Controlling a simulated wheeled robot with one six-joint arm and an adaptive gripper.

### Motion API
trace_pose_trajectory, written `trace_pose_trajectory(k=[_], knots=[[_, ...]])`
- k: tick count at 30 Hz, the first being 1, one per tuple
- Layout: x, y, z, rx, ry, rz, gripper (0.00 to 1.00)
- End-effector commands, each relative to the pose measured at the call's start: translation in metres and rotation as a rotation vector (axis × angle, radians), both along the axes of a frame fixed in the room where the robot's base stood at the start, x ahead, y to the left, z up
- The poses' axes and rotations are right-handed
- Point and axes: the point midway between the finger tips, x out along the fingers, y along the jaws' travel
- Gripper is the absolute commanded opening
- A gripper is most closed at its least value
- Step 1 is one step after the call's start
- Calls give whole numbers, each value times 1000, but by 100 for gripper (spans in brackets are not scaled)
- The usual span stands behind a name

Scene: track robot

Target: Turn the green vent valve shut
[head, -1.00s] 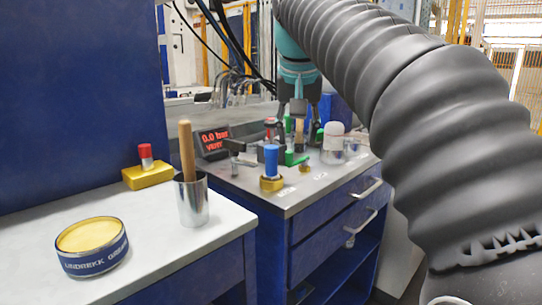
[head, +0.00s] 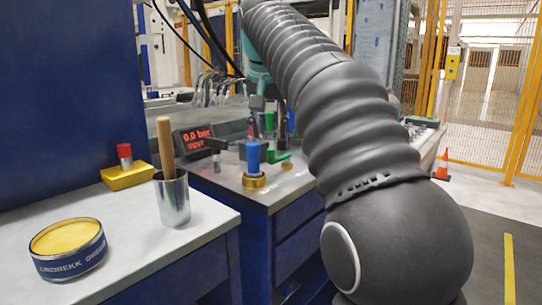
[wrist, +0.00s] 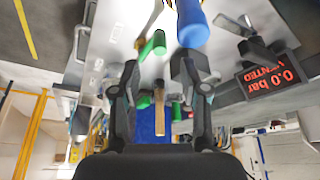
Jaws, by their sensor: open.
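The green vent valve handle (head: 280,157) lies low on the grey-topped bench, just right of and behind a valve with an upright blue handle (head: 253,155). In the wrist view the green handle (wrist: 153,45) shows just beyond my fingertips, between their lines, and the blue handle (wrist: 193,25) is close to its right. My gripper (wrist: 160,72) is open with nothing between its fingers. In the head view my arm hides much of the gripper. I cannot tell the exact gap to the handle.
A display (head: 193,139) reads 0.0 bar behind the valves; it also shows in the wrist view (wrist: 270,77). A near bench holds a grease tin (head: 68,250), a metal cup (head: 172,200) and a yellow block with a red top (head: 126,170). A cone (head: 442,167) stands right.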

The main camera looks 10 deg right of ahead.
Motion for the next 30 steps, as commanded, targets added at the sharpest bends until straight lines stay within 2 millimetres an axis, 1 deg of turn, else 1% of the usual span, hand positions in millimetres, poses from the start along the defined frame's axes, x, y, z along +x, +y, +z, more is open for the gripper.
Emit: trace_pose_trajectory(k=[1,3,9,12,18,26,27,29,30], knots=[[3,-2,-12,0,2,-1,44],[7,-3,-24,0,2,0,44],[19,-7,-52,0,1,0,44],[23,-9,-62,0,0,0,44],[27,-10,-70,1,-1,0,44],[27,-10,-70,1,-1,0,44],[27,-10,-70,1,-1,0,34],[27,-10,-70,1,-1,0,20],[27,-10,-70,1,-1,0,10]])
